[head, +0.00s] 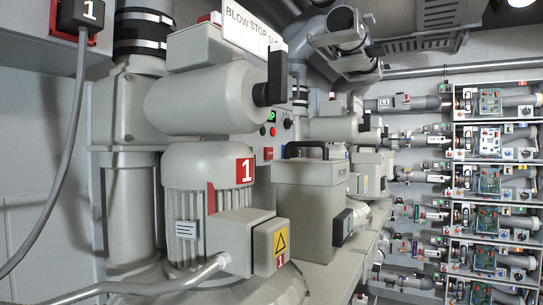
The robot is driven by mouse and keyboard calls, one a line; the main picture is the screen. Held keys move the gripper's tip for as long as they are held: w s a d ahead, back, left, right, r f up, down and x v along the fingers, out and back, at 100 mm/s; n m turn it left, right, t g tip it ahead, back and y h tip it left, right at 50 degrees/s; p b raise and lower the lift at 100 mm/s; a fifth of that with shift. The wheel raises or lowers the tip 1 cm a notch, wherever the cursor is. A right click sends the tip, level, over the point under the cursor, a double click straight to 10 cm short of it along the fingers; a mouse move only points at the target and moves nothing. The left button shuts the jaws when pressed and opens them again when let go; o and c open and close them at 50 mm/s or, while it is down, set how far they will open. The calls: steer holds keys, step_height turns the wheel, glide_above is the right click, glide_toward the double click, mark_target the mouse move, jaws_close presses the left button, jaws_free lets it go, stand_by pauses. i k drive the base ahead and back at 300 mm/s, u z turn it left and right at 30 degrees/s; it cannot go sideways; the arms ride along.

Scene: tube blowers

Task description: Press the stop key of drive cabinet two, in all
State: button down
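A grey control panel (281,148) shows in the middle of the view, partly hidden by a blower's grey cylinder and motor. It bears a small green display (271,116), a green key (263,130), a red key (272,131) and a black knob (288,124). A red label (268,153) sits below them, and its number is too small to read. I cannot tell whether this panel is drive cabinet two. My gripper is not in view.
The near blower motor (207,166) carries a red 1 and fills the left foreground. A cable (75,130) hangs at left. A grey box with a black handle (308,195) stands right of the motor. More blowers and a tube rack (495,125) stand farther back.

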mark_target(268, 151)
steer(key=z, duration=0.6)
steer(key=i, duration=0.8)
steer(key=z, duration=0.45)
steer(key=i, duration=1.2)
steer(key=u, duration=0.7)
